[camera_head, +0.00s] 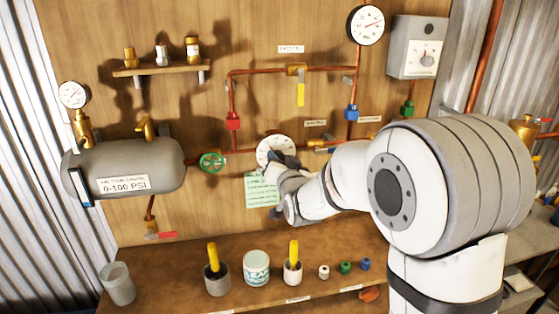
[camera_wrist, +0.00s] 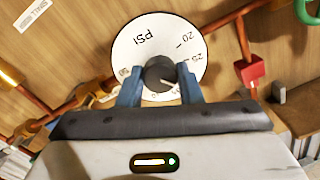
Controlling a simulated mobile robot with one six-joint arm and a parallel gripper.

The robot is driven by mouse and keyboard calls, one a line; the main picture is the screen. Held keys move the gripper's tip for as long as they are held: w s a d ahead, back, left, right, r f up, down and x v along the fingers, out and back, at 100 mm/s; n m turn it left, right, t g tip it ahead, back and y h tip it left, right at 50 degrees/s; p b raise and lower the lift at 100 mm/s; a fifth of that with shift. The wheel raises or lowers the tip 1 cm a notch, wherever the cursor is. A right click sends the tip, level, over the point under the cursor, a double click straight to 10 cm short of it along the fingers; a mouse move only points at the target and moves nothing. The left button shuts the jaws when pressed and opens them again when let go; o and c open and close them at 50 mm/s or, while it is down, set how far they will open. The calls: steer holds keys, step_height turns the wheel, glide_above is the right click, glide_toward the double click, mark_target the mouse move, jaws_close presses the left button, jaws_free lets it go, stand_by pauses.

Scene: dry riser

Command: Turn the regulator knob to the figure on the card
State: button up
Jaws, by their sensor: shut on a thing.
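The regulator dial (camera_head: 268,149) is a white disc on the pipework at the middle of the board, partly hidden by my gripper (camera_head: 283,165). In the wrist view the dial (camera_wrist: 135,58) shows "PSI", 20 and 25, upside down or tilted; other figures are hidden or unclear. The dark round knob (camera_wrist: 157,72) sits at its centre with a light pointer mark on its lower right. My gripper (camera_wrist: 160,88) is shut on the knob, one blue finger on each side. The pale green card (camera_head: 262,192) hangs just below the dial; its writing is too small to read.
A grey tank (camera_head: 125,168) with a gauge is at left, beside a green valve wheel (camera_head: 211,161). A yellow-handled valve (camera_head: 300,92) is above. Another gauge (camera_head: 366,25) is at top. The bench (camera_head: 180,292) below holds pots and small fittings.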

steer(key=shift+c, duration=0.6)
steer(key=shift+f+b, duration=0.1)
steer(key=shift+b, duration=0.2)
steer(key=shift+m+b, duration=0.3)
steer(key=shift+b, duration=0.95)
steer(key=o, duration=1)
steer(key=shift+b+v, duration=1.15)
steer(key=shift+v, duration=2.8)
steer(key=shift+d, duration=0.1)
